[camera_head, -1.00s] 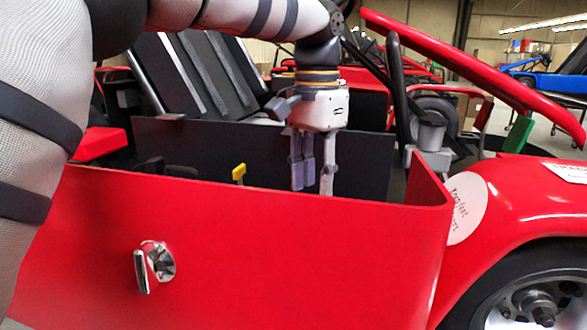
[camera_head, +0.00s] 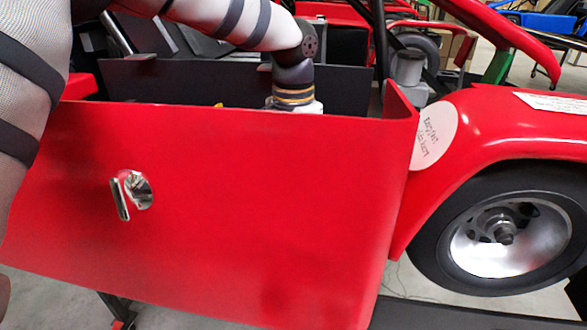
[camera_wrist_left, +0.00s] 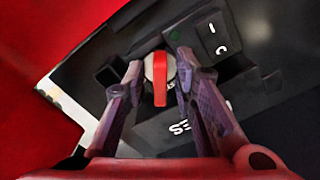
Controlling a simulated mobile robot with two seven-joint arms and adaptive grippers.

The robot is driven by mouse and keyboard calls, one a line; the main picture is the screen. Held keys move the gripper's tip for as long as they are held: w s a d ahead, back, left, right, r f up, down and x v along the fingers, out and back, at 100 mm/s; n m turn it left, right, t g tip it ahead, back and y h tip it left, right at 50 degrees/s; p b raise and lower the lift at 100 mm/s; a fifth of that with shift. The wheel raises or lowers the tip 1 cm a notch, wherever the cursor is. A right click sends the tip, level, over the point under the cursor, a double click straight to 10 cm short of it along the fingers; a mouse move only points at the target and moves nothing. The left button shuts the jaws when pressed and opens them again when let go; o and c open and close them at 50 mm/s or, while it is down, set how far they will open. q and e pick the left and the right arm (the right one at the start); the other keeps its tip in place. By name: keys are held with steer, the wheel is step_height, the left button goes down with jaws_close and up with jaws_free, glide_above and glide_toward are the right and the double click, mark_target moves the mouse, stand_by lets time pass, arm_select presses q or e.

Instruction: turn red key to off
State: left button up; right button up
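The red key (camera_wrist_left: 160,78) is a red bar across a round grey knob on a dark panel in the left wrist view. Its bar runs nearly upright in that picture. My left gripper (camera_wrist_left: 158,72) has its two fingers apart, one on each side of the knob. I cannot tell whether the fingers touch it. In the head view my left arm reaches down behind the red kart side panel (camera_head: 240,200), which hides the fingers and the key. My right gripper is not in view.
The dark panel (camera_wrist_left: 262,85) carries white lettering and raised blocks beside the key. The red side panel has a chrome handle (camera_head: 132,192) and stands close around my left arm. A kart wheel (camera_head: 505,228) is at the right.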

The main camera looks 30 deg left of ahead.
arm_select(q)
jaws_close()
steer(key=shift+r+n, duration=0.15)
steer(key=shift+n, duration=0.35)
steer(key=n+p, duration=0.1)
steer(key=n, duration=0.2)
steer(key=shift+n, duration=1)
steer(key=shift+o, duration=2.1)
jaws_free()
steer(key=shift+f, duration=0.2)
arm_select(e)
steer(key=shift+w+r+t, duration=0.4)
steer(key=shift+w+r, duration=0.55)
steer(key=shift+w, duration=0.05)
arm_select(q)
steer(key=shift+r, duration=0.15)
